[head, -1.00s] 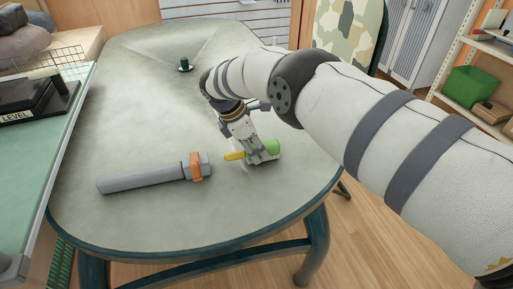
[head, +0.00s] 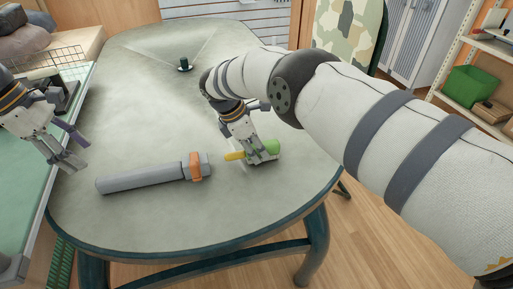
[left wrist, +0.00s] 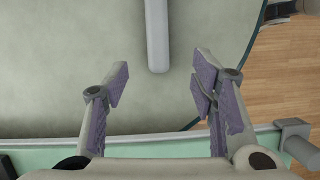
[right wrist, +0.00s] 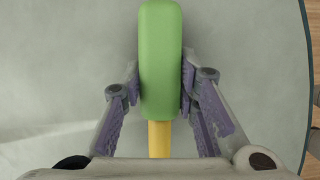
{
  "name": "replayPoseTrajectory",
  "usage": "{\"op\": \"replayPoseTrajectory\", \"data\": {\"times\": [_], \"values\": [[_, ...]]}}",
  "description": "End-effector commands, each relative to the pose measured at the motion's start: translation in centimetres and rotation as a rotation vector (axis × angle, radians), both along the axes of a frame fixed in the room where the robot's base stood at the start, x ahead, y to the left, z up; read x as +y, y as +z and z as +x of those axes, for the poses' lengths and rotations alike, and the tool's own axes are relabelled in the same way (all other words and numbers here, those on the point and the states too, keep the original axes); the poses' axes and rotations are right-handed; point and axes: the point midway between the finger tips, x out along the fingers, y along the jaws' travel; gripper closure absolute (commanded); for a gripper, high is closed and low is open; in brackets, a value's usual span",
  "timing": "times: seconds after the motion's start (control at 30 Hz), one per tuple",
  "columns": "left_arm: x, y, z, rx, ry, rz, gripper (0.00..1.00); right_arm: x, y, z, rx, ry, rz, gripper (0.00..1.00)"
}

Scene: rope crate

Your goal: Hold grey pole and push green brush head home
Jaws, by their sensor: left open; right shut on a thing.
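The grey pole (head: 140,178) lies on the table with an orange collar (head: 195,167) near its right end. Its left end also shows in the left wrist view (left wrist: 157,40), ahead of and between the fingers. The green brush head (head: 272,147) with a yellow stub (head: 234,156) is right of the pole, apart from it, the stub pointing toward the collar end. My right gripper (head: 264,157) is shut on the brush head, which fills the gap between the fingers in the right wrist view (right wrist: 160,60). My left gripper (head: 76,158) is open and empty, left of the pole over the table edge.
The grey-green table (head: 120,95) is mostly clear around the pole. A small dark green fitting (head: 184,65) stands at the back. A green bench (head: 25,190) adjoins on the left, with a dark box marked LEVEL. My right arm covers the table's right side.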

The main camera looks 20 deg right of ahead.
Motion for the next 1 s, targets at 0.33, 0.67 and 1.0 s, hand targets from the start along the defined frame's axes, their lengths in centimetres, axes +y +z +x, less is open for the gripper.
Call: {"op": "replayPoseTrajectory", "data": {"times": [0.33, 0.67, 1.0], "values": [[-3.2, -2.3, 0.1, 0.015, 0.044, -0.052, 0.48, 0.0, 0.0, 0.0, -0.001, 0.0, 0.0, 1.0], [-5.5, -8.2, 0.0, 0.013, 0.043, -0.05, 0.48, 0.0, 0.0, 0.0, -0.001, 0.0, 0.0, 1.0], [-6.6, -10.8, 0.0, 0.011, 0.043, -0.051, 0.48, 0.0, 0.1, 0.0, -0.001, 0.0, 0.0, 1.0]]}}
